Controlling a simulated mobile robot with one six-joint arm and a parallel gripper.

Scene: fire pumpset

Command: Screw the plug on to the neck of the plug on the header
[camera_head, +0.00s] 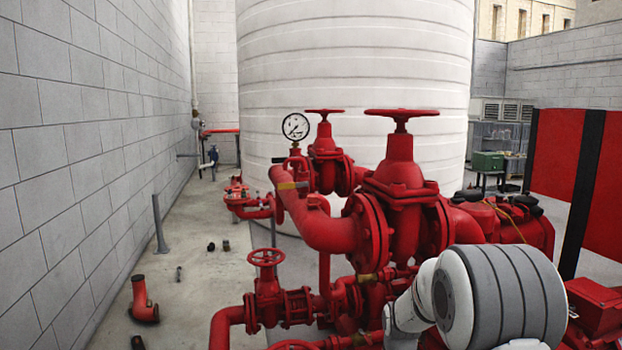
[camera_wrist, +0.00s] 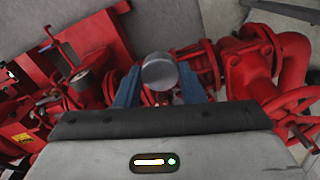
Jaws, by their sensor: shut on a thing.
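My gripper (camera_wrist: 159,82) shows in the wrist view with its two blue fingers on either side of a round grey plug (camera_wrist: 160,69). It is shut on the plug, whose flat round face is toward the camera. Red pipework lies behind and below the plug. I cannot tell whether the plug touches the header. My gripper is hidden in the head view.
A pressure gauge (camera_head: 296,126) and a smaller gate valve (camera_head: 325,160) stand close to the header. A lower valve with a handwheel (camera_head: 266,258) is in front. A block wall (camera_head: 80,150) bounds the left.

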